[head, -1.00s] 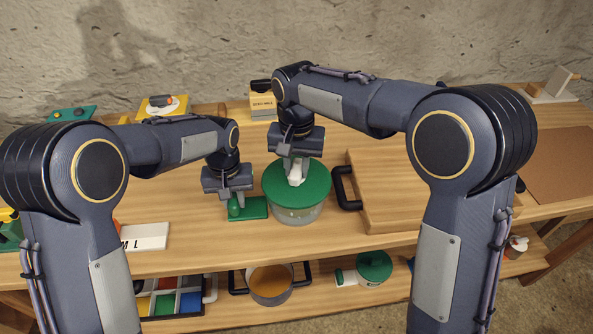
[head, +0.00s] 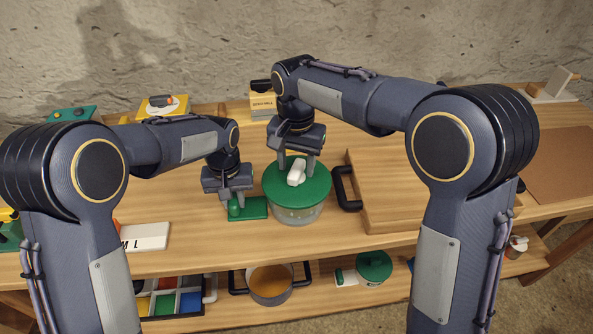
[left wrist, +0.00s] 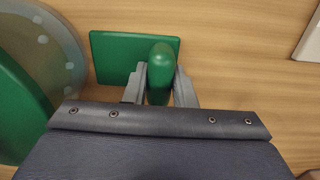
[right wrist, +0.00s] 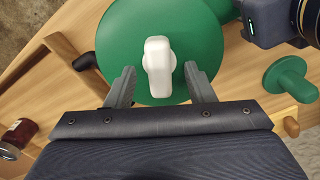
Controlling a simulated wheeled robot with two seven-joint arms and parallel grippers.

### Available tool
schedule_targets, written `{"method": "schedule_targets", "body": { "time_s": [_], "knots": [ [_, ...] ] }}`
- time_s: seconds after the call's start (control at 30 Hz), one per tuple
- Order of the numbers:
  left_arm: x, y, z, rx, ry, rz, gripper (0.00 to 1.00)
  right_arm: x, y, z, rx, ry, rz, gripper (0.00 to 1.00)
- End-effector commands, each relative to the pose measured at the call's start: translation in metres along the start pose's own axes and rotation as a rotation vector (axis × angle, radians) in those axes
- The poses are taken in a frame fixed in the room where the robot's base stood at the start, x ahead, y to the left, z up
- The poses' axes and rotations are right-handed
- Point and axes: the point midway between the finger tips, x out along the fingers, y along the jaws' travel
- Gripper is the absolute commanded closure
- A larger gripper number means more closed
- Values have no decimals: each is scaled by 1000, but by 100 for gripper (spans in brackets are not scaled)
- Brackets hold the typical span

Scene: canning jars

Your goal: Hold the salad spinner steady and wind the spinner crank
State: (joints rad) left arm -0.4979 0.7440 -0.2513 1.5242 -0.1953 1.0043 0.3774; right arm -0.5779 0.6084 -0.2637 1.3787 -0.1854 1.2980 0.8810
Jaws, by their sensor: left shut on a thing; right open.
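The salad spinner (head: 297,212) stands on the table, a clear bowl under a round green lid (head: 316,189). A white crank (head: 296,173) sits on top of the lid; in the right wrist view the crank (right wrist: 158,66) lies between and a little beyond the fingertips. My right gripper (head: 297,165) is open just above the lid, its fingers apart from the crank. A green base plate with an upright green handle (head: 235,208) is beside the spinner on the left. My left gripper (left wrist: 160,85) is shut on this green handle (left wrist: 161,60). The spinner shows at the left edge of the left wrist view.
A wooden board or tray with a black handle (head: 347,188) stands close to the spinner's right. A white card (head: 145,237) lies at the front left. The lower shelf holds a pot (head: 270,284) and a green-lidded pan (head: 373,266).

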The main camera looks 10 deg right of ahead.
Motion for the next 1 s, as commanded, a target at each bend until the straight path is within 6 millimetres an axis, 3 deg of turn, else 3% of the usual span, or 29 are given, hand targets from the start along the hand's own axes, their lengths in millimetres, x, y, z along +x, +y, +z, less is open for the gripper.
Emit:
{"method": "schedule_targets", "body": {
  "time_s": [0.3, 0.5, 0.7, 1.0],
  "knots": [
    [0, 0, 0, 0, 0, 0, 100, -66, -1, 0, -1, 4, -4, 51],
    [0, 0, 0, 0, 0, 0, 100, -98, -1, 0, -1, 2, -2, 51],
    [0, 0, 0, 0, 0, 0, 100, -109, 0, 0, -1, 0, 0, 51],
    [0, 0, 0, 0, 0, 0, 100, -109, 0, 0, 0, 0, 0, 51]
  ]
}}
